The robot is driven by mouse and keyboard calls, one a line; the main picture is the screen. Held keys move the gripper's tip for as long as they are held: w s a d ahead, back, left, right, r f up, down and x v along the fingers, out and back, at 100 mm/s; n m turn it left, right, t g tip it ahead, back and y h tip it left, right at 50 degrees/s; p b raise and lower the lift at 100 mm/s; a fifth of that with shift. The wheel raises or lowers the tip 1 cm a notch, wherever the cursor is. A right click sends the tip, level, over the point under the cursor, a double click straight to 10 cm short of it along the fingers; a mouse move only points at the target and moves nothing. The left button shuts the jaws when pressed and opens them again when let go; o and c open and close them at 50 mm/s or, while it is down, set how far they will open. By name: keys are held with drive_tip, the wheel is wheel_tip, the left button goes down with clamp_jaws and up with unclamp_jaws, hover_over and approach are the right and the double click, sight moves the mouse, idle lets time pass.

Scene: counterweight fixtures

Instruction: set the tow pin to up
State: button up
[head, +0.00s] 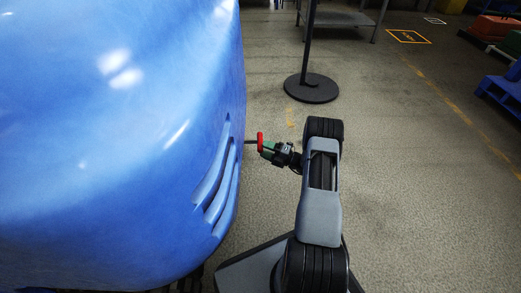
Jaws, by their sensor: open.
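The tow pin (260,142) shows as a red handle on a thin dark rod at the right side of a large glossy blue counterweight (130,130). My gripper (267,149) has green fingertips and points left at the red handle. The fingertips are open and right at the handle, overlapping it in this view. I cannot tell whether they touch it or sit around it. The far side of the handle is hidden.
A black pole on a round base (311,88) stands behind my arm. A grey metal table (340,18) is at the back. The concrete floor (420,180) right of my arm is clear.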

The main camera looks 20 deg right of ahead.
drive_tip(key=shift+x, duration=1.4)
clamp_jaws()
